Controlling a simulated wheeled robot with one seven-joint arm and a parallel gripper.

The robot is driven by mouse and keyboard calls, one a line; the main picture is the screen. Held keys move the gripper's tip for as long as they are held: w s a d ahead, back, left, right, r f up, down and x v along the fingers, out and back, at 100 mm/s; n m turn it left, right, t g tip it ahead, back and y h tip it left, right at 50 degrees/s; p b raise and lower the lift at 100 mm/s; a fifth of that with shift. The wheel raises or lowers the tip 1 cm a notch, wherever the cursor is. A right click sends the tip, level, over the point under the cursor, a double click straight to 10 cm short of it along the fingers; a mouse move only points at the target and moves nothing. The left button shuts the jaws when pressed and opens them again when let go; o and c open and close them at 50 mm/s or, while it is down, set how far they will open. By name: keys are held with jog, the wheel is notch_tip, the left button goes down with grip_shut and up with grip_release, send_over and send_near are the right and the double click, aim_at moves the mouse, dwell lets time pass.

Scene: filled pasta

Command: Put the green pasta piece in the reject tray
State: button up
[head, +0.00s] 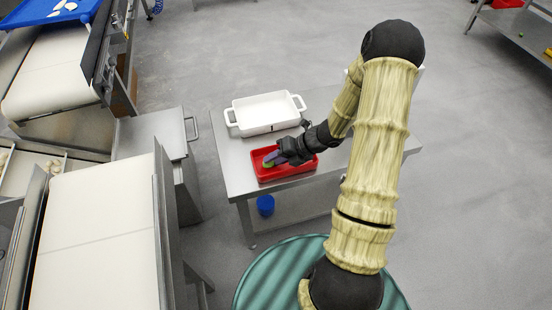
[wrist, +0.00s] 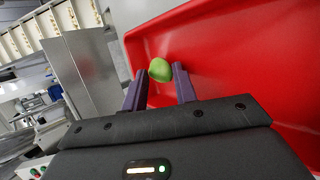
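The green pasta piece (wrist: 160,70) is small and rounded, and sits between my fingertips in the wrist view. In the head view it shows as a green spot (head: 268,163) at the tips, over the left part of the red tray. My gripper (wrist: 161,80) has two purple fingers that seem closed on the piece from both sides. The gripper also shows in the head view (head: 272,158), reaching into the red reject tray (head: 290,178) from the right. Whether the piece touches the tray floor I cannot tell.
A white two-handled dish (head: 265,127) stands behind the red tray on the steel table (head: 234,183). A blue object (head: 265,204) sits on the table's lower shelf. A steel cabinet (head: 152,133) and conveyors (head: 98,240) stand to the left.

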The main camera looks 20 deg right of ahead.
jog(key=shift+s+f, duration=0.2)
jog(key=shift+f, duration=0.15)
jog(key=shift+w+r, duration=0.1)
jog(key=shift+r, duration=0.35)
jog(key=p+v, duration=0.4)
jog(key=v, duration=0.8)
jog(key=shift+r, duration=0.3)
jog(key=shift+w, duration=0.1)
jog(key=s+a+r+m+h, duration=0.3)
jog(key=r+m, duration=0.1)
jog(key=m, duration=0.7)
jog(key=s+a+r+m+h, duration=0.2)
jog(key=s+a+r+m, duration=0.1)
jog(key=m, duration=0.9)
jog(key=s+a+r+m+g+h, duration=0.1)
jog(key=s+a+r+m+h, duration=0.2)
jog(key=m, duration=0.8)
jog(key=shift+s+r+m+h, duration=0.35)
jog(key=shift+s+r, duration=0.25)
jog(key=shift+r, duration=0.3)
